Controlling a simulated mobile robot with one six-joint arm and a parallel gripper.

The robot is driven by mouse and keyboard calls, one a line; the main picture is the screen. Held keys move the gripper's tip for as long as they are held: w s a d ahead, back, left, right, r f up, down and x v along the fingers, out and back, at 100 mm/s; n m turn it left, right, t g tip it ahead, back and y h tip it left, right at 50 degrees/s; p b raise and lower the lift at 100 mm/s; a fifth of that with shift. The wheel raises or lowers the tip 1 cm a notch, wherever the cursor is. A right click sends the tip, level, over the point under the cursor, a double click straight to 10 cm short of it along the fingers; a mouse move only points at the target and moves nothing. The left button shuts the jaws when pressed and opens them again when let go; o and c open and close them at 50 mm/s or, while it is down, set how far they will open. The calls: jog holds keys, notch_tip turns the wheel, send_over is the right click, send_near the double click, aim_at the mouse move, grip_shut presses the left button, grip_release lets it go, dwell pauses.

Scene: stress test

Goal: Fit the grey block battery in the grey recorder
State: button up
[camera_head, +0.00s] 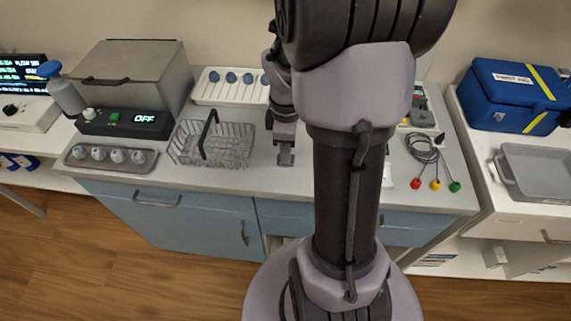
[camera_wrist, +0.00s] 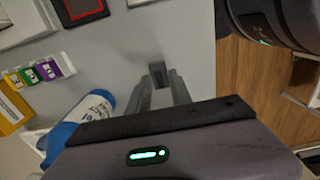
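My gripper (camera_wrist: 160,80) points down over the counter, and its two fingers close on a small dark grey block (camera_wrist: 158,70), which looks like the grey block battery. In the head view my gripper (camera_head: 286,158) is low over the counter, just right of the wire basket. I cannot tell whether the block touches the counter. A dark device with a red outline (camera_wrist: 80,10) is at the top edge of the wrist view, cut off; I cannot tell whether it is the recorder. A grey device (camera_head: 419,108) shows partly behind my arm in the head view.
A wire basket (camera_head: 212,145) stands left of my gripper. A blue-capped bottle (camera_wrist: 88,112) and yellow, green and purple pieces (camera_wrist: 40,74) are near it in the wrist view. Cables with coloured ends (camera_head: 436,184) lie at the counter's right. My arm hides the middle.

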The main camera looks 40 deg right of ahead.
jog(key=shift+f, duration=0.3)
jog(key=shift+r, duration=0.1)
jog(key=shift+c, duration=0.5)
grip_shut()
